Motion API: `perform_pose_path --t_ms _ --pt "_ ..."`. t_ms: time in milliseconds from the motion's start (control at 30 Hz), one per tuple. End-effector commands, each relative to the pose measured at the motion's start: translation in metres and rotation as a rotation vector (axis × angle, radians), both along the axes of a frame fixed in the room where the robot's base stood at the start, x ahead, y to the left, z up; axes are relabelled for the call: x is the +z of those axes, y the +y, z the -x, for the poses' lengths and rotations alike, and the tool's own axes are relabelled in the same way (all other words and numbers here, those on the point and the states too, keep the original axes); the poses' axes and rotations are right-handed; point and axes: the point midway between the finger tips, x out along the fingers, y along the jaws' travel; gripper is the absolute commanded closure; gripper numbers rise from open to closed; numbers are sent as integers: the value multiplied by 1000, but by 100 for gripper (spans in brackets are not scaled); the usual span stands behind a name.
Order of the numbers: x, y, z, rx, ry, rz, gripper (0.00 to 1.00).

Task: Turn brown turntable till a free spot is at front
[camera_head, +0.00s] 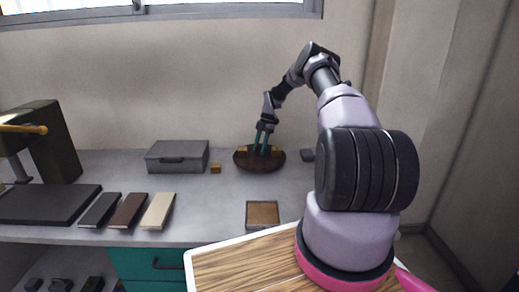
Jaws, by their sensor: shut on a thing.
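The brown turntable (259,165) is a dark round disc on the grey bench, near the back wall right of centre. At least two small yellow-brown blocks sit on it, one at its left side (242,150) and one at its right side (275,150). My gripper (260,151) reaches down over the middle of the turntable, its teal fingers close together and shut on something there. What lies between the fingertips is too small to make out. The far part of the disc is partly hidden by my gripper.
A grey lidded box (178,156) and a small yellow-brown block (215,168) stand left of the turntable. A small dark block (307,155) is right of it. A brown-topped tray (263,215) lies at the front edge. Three book-like pieces (128,210) lie left. Bench between them is clear.

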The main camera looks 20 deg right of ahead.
Motion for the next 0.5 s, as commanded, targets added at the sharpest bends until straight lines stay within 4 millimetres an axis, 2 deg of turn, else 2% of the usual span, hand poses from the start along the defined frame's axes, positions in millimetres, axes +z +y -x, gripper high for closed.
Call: perform_pose_path --t_ms 400,433,500 --pt "0 -1 0 3 -1 2 100" --pt "0 -1 0 3 -1 2 54" --pt "0 -1 0 3 -1 2 28"
